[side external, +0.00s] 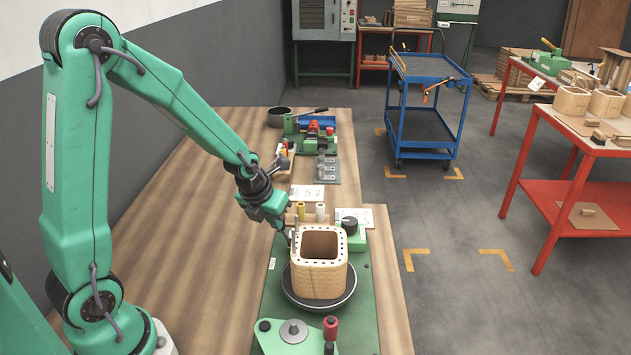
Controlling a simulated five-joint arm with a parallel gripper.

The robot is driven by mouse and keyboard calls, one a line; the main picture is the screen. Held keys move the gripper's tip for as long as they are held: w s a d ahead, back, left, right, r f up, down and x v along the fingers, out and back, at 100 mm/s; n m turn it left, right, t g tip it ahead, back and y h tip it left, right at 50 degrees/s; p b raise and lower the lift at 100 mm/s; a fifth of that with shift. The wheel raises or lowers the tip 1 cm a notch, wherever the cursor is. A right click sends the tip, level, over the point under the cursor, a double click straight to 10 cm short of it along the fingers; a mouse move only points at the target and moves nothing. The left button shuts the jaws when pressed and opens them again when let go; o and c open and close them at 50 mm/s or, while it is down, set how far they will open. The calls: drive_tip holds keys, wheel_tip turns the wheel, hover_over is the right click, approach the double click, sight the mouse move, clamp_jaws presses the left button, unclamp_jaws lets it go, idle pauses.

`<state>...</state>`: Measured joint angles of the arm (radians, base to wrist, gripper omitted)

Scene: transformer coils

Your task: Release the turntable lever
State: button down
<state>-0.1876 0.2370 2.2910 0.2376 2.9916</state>
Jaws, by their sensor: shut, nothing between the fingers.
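The turntable (292,297) is a dark round disc on a long green base (262,308). A square, hollow, tan wound coil (319,281) stands upright on it, with holes along its top rim. A lever with a red and black handle (330,328) stands at the front of the green base, beside a round grey knob (293,331) on a green plate. I cannot tell whether the lever is engaged. My gripper (290,240) is shut and empty, pointing down by the coil's back left corner. I cannot tell whether it touches the coil. It is well behind the lever.
A black knob (349,224) on a green box, a yellow spool (301,209) and a white spool (320,211) stand behind the coil. Green tooling (318,142) and a black pan (279,117) are farther back. The wooden bench (215,265) left of the base is clear.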

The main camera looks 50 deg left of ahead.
drive_tip(key=shift+w+a, duration=0.15)
drive_tip(key=shift+w, duration=1.75)
drive_tip(key=shift+d+r, duration=0.2)
idle(0.3)
drive_tip(key=v, duration=0.7)
drive_tip(key=shift+r, duration=0.2)
idle(0.5)
